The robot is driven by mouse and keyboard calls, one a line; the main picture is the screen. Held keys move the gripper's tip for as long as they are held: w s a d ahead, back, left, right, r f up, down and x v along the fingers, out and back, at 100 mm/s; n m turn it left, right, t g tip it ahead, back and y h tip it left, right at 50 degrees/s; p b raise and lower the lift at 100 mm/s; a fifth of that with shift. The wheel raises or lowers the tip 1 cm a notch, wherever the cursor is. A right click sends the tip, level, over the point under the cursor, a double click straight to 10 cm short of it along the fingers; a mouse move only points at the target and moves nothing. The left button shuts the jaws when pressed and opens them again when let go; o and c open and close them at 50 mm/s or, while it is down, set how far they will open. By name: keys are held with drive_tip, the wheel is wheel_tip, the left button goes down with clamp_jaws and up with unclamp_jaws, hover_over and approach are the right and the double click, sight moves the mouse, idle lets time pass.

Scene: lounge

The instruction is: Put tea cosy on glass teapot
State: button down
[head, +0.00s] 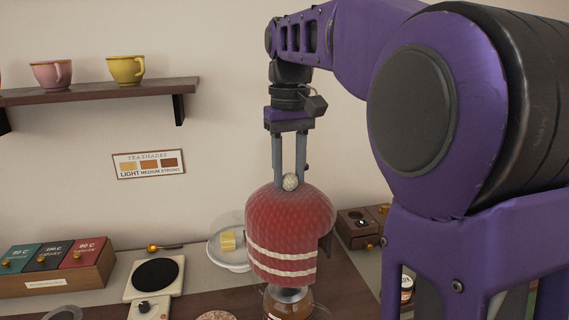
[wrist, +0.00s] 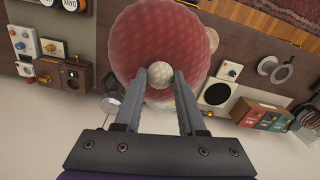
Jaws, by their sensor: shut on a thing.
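The tea cosy (head: 288,232) is red and knitted, with two white stripes and a pale bobble on top. My gripper (head: 290,183) is shut on the bobble and holds the cosy upright. In the wrist view the cosy (wrist: 165,40) shows from above, with the fingertips of my gripper (wrist: 158,76) on either side of the bobble. The glass teapot (head: 287,301) is directly below the cosy in the head view, with amber liquid in it. Its upper part is hidden by the cosy, so I cannot tell how far the cosy covers it.
A white plate (head: 229,260) with a yellow piece on it is behind the cosy to the left. A wall shelf (head: 100,91) holds cups. A wooden box (head: 358,228) is at right.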

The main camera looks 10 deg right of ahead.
drive_tip(key=shift+s+f+b, duration=0.1)
drive_tip(key=shift+f+b, duration=1.5)
drive_tip(key=shift+b, duration=0.3)
drive_tip(key=shift+f+b, duration=3.6)
drive_tip(key=shift+f, duration=4.55)
drive_tip(key=shift+c, duration=2.1)
unclamp_jaws()
wheel_tip(320, 180, up, 17)
drive_tip(key=p, duration=0.5)
drive_tip(key=shift+r, duration=0.2)
